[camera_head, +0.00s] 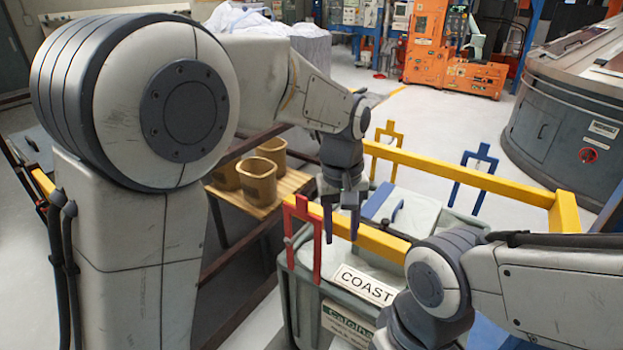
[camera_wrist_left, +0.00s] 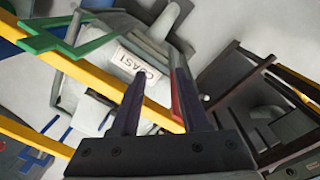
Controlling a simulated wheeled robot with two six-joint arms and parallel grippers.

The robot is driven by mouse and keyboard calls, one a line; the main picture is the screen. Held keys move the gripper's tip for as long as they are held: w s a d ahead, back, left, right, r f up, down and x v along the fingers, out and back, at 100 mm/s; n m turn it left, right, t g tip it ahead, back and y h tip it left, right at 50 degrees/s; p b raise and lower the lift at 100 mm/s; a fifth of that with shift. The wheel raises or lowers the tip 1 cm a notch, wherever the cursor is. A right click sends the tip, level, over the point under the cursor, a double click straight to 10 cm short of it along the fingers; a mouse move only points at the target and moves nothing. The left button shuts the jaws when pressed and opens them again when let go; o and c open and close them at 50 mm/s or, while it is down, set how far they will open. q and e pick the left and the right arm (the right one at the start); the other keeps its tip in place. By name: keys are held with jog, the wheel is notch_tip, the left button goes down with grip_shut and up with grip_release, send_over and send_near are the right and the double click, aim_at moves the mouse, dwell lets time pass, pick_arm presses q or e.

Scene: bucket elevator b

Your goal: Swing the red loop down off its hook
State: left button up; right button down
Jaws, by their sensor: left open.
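The red loop (camera_head: 304,235) is an upright red frame at the near left corner of the grey bin, at the left end of the yellow rail (camera_head: 375,240). My left gripper (camera_head: 341,234) points down just right of it, open and with nothing seen between its fingers. In the left wrist view, the left gripper (camera_wrist_left: 158,74) has its fingers spread, and a red strip of the loop (camera_wrist_left: 178,98) shows beside the right-hand finger, which hides part of it. Whether finger and loop touch, I cannot tell. The hook is not clearly visible. My right gripper is below the picture edge.
The grey bin (camera_head: 300,290) carries a COAST sign (camera_head: 364,284). A yellow loop (camera_head: 384,150) and a blue loop (camera_head: 473,178) stand at its far side. A green loop (camera_wrist_left: 66,42) shows in the wrist view. Tan buckets (camera_head: 257,182) stand on a wooden rack at left.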

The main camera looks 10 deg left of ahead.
pick_arm(q)
jog(key=w+a+r+n+p, duration=0.3)
jog(key=w+a+n, duration=0.25)
jog(key=w, duration=0.45)
jog(key=n+p, duration=0.2)
jog(key=n, duration=0.2)
send_over(301, 196)
jog(key=shift+s+d+r+y, duration=0.1)
jog(key=shift+y, duration=0.2)
notch_tip(301, 196, down, 10)
jog(key=shift+f+p, duration=0.2)
jog(key=shift+p, duration=0.95)
pick_arm(e)
notch_tip(301, 196, up, 9)
pick_arm(q)
grip_shut()
jog(key=shift+r, duration=0.1)
